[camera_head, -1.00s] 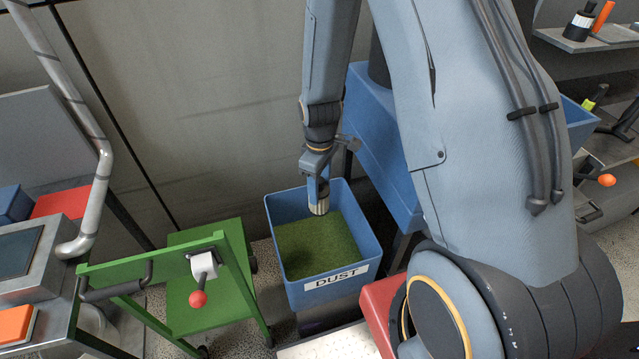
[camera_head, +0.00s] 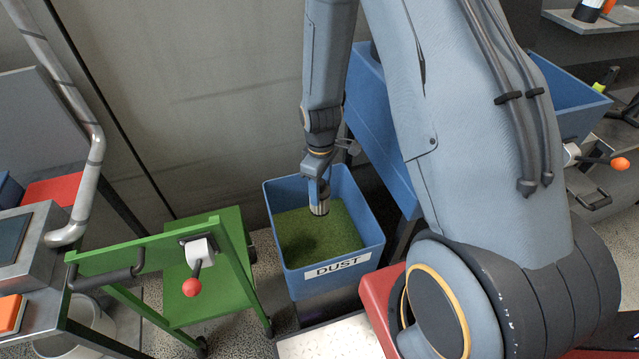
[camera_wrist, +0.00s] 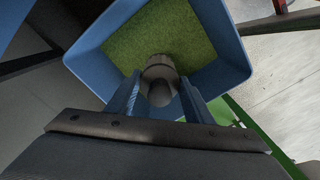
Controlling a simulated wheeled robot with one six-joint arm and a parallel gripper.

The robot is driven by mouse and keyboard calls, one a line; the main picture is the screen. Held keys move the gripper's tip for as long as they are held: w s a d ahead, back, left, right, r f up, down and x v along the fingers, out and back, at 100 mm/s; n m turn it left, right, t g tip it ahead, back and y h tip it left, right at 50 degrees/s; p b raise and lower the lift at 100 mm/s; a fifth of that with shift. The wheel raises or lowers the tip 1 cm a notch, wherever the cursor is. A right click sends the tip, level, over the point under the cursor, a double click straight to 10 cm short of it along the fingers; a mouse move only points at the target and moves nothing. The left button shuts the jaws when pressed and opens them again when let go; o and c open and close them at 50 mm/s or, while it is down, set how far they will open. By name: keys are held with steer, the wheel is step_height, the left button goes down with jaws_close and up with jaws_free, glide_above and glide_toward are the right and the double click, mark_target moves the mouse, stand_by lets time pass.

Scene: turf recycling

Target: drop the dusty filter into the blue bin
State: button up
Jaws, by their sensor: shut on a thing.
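My gripper (camera_head: 318,196) points down over the bin's opening. It is shut on the filter (camera_head: 319,208), a small cylinder with a metallic grey end. In the wrist view the filter (camera_wrist: 161,78) sits between the two fingers, with the green material beyond it. The filter's upper part is hidden by the fingers in the head view.
A green cart (camera_head: 222,286) with a red-knobbed lever (camera_head: 191,287) stands left of the bin. A metal workbench with a pipe (camera_head: 84,190) is at the far left. A larger blue container (camera_head: 372,130) stands behind the bin, and shelves are at the right.

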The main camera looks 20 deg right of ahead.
steer(key=shift+f+b, duration=1.3)
steer(key=shift+f, duration=1.25)
steer(key=o, duration=1.2)
steer(key=shift+o, duration=0.2)
steer(key=shift+r+b, duration=0.8)
steer(key=shift+r, duration=3.1)
